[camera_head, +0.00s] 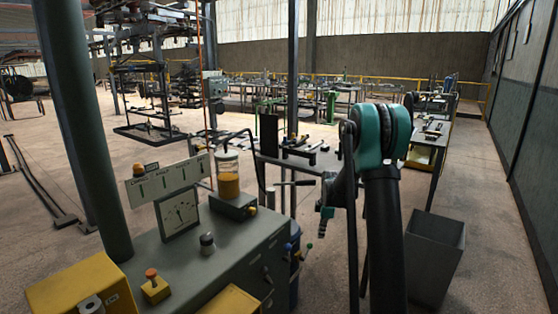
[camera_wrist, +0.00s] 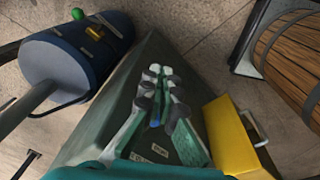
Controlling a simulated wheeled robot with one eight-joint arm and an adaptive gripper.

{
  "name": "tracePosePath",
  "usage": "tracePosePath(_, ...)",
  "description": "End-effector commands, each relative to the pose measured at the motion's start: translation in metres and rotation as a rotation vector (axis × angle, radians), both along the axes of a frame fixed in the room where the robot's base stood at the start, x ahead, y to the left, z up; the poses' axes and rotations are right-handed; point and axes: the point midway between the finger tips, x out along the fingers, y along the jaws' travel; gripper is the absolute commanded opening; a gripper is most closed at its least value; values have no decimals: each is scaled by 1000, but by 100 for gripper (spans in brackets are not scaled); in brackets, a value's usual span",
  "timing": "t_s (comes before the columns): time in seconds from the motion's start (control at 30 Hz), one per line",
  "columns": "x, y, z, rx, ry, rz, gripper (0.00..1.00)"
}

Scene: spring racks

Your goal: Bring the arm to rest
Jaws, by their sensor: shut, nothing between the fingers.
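My gripper (camera_wrist: 163,72) points down in the wrist view, its two teal and grey fingers close together and nothing between them. Below it is the dark grey-green top of a cabinet (camera_wrist: 110,100) with small labels. My arm (camera_head: 384,235), black with a teal joint at its top, stands upright right of centre in the head view, folded at the joint. I cannot clearly make out the fingertips in the head view.
A grey-green cabinet (camera_head: 185,262) with a gauge panel (camera_head: 178,212) stands at the front left, beside a green post (camera_head: 82,125). A grey bin (camera_head: 436,258) stands on the right. The wrist view shows a blue drum (camera_wrist: 62,72), a yellow box (camera_wrist: 230,135) and a wooden barrel (camera_wrist: 292,62).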

Motion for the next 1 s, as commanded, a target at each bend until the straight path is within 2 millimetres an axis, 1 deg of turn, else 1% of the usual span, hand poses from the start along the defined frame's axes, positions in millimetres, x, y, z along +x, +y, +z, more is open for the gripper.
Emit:
tracePosePath(0.03,-17,0,12,0,-8,-63,0)
tracePosePath(0.17,-55,-2,36,7,-27,-240,0)
tracePosePath(0.2,-67,-2,42,10,-33,-293,0)
tracePosePath(0.37,-117,-4,62,29,-60,-509,0)
tracePosePath(0.5,-163,-6,73,54,-83,-696,0)
tracePosePath(0.57,-183,-7,76,67,-93,-777,0)
tracePosePath(0.6,-196,-7,77,76,-100,-830,0)
tracePosePath(0.73,-241,-9,77,111,-121,-1001,0)
tracePosePath(0.9,-296,-12,69,167,-144,-1220,0)
tracePosePath(1.0,-323,-13,62,201,-155,-1331,0)
